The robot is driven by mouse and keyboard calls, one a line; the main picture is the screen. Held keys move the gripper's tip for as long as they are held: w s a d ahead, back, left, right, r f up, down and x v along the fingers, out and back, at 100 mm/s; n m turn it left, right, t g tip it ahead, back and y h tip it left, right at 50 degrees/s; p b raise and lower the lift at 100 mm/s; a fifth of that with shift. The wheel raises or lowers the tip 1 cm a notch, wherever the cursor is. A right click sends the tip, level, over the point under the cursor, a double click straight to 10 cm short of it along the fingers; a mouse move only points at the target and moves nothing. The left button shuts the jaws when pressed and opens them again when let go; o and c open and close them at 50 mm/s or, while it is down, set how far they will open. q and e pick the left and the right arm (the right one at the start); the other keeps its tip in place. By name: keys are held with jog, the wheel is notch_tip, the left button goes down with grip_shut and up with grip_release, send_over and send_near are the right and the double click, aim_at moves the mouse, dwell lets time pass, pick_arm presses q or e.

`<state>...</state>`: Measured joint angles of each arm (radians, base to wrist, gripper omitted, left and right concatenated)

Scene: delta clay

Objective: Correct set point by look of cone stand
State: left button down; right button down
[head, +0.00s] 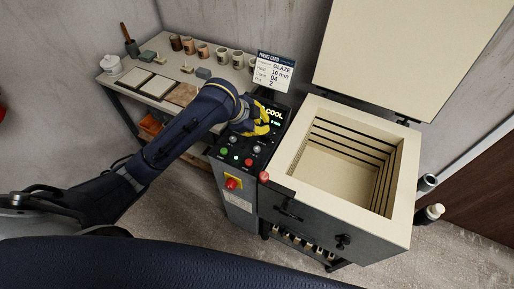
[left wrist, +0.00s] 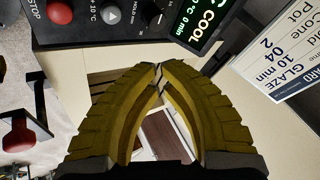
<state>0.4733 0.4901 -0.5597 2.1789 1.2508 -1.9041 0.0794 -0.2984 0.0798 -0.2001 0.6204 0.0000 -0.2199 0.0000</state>
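My left gripper (head: 260,128) has yellow fingers and hangs over the sloped control panel (head: 232,150) of the kiln. In the left wrist view the fingertips (left wrist: 158,70) meet with nothing between them. The display (left wrist: 205,28) reads "COOL" and "0 min"; it also shows in the head view (head: 274,114). Near it are a black knob (left wrist: 155,14) and a grey button (left wrist: 111,13). The firing card (head: 275,72) reads GLAZE, 10 min, cone 04, pot 2. I cannot pick out a cone stand for certain. My right gripper is out of view.
The kiln (head: 300,150) stands open, its lid (head: 400,50) raised and its visible chamber empty. A worktable (head: 120,77) at the back left holds tiles, several cups, a lidded jar (head: 112,64) and small blocks.

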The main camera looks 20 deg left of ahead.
pick_arm(q)
jog(key=shift+f, duration=3.95)
jog(key=shift+f, duration=0.9)
jog(key=shift+r, duration=0.9)
jog(key=shift+r, duration=0.1)
jog(key=shift+r, duration=2.4)
